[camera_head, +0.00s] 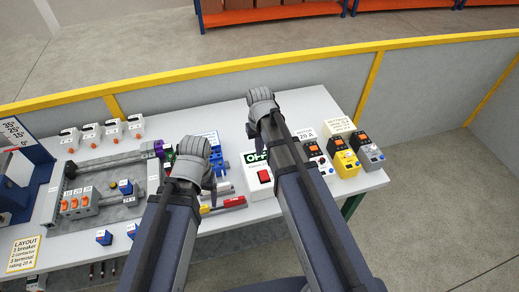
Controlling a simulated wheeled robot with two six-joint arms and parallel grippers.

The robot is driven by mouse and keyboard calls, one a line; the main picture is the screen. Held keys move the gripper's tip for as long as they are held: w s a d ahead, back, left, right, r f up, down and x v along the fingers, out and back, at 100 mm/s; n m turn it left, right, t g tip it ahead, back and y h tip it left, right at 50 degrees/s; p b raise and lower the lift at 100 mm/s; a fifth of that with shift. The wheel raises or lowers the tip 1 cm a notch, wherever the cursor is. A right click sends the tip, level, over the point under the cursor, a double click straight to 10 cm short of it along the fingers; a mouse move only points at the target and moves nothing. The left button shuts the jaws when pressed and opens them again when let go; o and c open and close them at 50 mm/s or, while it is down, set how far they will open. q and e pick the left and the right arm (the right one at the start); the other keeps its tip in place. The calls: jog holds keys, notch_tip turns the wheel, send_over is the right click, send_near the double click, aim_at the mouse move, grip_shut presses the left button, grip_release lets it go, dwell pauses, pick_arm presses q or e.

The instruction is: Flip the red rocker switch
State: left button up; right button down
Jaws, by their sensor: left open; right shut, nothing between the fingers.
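The red rocker switch (264,176) sits on the front of a small white box (254,186) with a green "OFF" label, towards the right of the table. My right gripper (261,97) is beyond the box, over the table's back edge. It is shut and empty. Its arm passes just right of the switch and covers the right part of the box and label. My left gripper (194,150) is to the left of the box, above the blue parts and tools. It is open and empty, apart from the switch.
The white table (340,196) holds a row of orange-topped devices (343,160) at right. A grey tray (130,210) with breakers is at left. Screwdrivers (226,205) lie near the front edge. A yellow-topped partition (300,80) runs behind.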

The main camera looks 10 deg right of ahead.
aim_at(260, 170)
notch_tip(260, 170, down, 10)
jog(key=b, duration=0.8)
jog(key=shift+r+b, duration=0.2)
jog(key=shift+b, duration=0.1)
jog(key=shift+w+f+b, duration=0.15)
jog(key=shift+f+b, duration=0.25)
jog(key=shift+r, duration=0.2)
jog(key=shift+r+p, duration=0.1)
jog(key=shift+p, duration=0.2)
jog(key=shift+r+p, duration=0.75)
jog(key=shift+r, duration=0.1)
